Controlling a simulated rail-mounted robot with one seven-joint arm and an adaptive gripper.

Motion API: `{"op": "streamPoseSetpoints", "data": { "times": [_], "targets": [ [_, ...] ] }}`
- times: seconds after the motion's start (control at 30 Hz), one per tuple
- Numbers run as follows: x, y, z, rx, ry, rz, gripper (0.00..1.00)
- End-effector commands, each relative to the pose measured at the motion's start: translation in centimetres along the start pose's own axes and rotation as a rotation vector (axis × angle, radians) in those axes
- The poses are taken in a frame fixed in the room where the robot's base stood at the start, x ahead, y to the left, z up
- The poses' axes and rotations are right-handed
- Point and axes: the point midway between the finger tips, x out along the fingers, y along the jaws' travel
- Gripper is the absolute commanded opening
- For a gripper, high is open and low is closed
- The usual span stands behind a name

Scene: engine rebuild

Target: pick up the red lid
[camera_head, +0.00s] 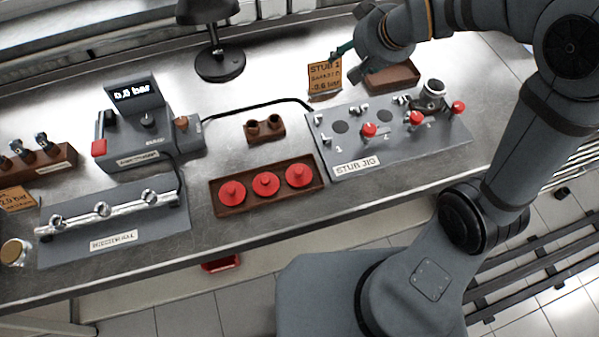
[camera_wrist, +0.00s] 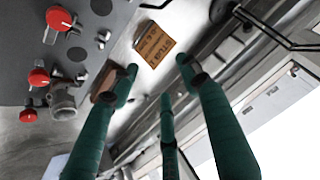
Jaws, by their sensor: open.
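Three round red lids with raised knobs sit in a row in a brown tray (camera_head: 318,185) at the bench's front middle: the left lid (camera_head: 232,192), middle lid (camera_head: 266,183) and right lid (camera_head: 299,175). More red parts are on the grey stub jig (camera_head: 350,160): one red knob (camera_head: 369,130), a second (camera_head: 415,118) and a third (camera_head: 458,107). They also show in the wrist view (camera_wrist: 38,77). I cannot tell which red piece is the lid meant. My gripper (camera_head: 350,62), with green fingers (camera_wrist: 158,67), is open and empty behind the jig, beside the stub card, away from the tray.
The orange stub card (camera_head: 324,75) stands behind the jig, next to a brown tray (camera_head: 392,77). A metal fitting (camera_head: 432,92) rises from the jig. A pressure box (camera_head: 145,140), a lamp (camera_head: 219,65) and a cable stand left. Bare bench lies around the small brown block (camera_head: 264,129).

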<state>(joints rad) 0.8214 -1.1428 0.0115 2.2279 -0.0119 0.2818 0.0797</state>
Motion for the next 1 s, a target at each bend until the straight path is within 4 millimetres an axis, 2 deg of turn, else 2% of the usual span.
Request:
{"op": "streamPoseSetpoints", "data": {
  "times": [0.17,0.53,0.77,0.87,1.0],
  "targets": [
    [0.0,0.0,0.0,0.0,0.0,0.0,0.46],
    [0.0,0.0,0.0,0.0,0.0,0.0,0.26],
    [0.0,-0.1,0.0,-0.001,0.0,-0.001,0.26],
    [-0.2,-1.1,-0.4,-0.015,-0.002,-0.011,0.26],
    [0.0,-0.1,-1.3,0.014,-0.011,0.013,0.26]
  ]
}}
